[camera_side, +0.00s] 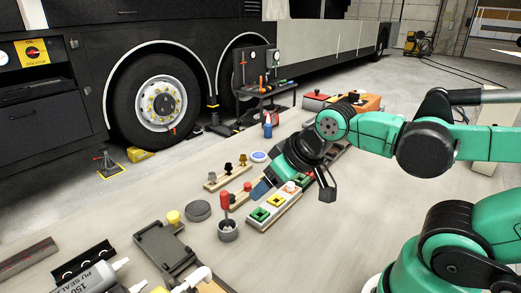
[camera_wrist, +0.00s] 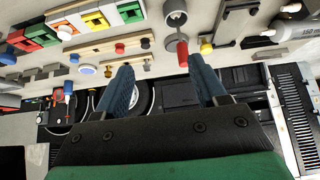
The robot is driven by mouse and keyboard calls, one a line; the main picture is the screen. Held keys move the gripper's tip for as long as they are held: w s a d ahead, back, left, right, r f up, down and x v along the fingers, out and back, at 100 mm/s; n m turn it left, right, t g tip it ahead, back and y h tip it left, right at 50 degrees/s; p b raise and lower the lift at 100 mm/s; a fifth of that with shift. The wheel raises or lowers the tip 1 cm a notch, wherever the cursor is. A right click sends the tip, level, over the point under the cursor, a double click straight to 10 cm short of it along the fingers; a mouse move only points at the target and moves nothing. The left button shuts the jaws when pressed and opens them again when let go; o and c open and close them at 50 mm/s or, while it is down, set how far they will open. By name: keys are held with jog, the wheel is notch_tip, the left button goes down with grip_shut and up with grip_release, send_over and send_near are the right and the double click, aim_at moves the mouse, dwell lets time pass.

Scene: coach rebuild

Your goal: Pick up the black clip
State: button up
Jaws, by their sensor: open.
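A black clip (camera_side: 228,169) stands upright on a pale wooden strip, between a brassy clip (camera_side: 243,160) and a greyish clip (camera_side: 212,177). In the wrist view the same strip lies just beyond my fingertips, with the brassy clip (camera_wrist: 108,72) and greyish clip (camera_wrist: 147,65) showing. The black clip I cannot make out there; the left finger seems to cover its place. My gripper (camera_side: 262,188) is above the bench, to the right of the strip in the side view and apart from it. Its blue fingers (camera_wrist: 160,62) are open and empty.
A second strip carries a red knob (camera_wrist: 120,48) and a black knob (camera_wrist: 145,43). A grey cup (camera_side: 228,231) holds a red-handled tool. A block with green and yellow squares (camera_side: 273,208) lies below my gripper. A dark round puck (camera_side: 198,210) lies left of the cup.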

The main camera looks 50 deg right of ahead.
jog(key=n+g, duration=0.3)
jog(key=g, duration=0.4)
send_over(231, 196)
notch_tip(231, 196, down, 6)
jog(key=shift+a+f, duration=0.1)
jog(key=shift+w+f, duration=0.15)
jog(key=shift+f, duration=3)
grip_shut()
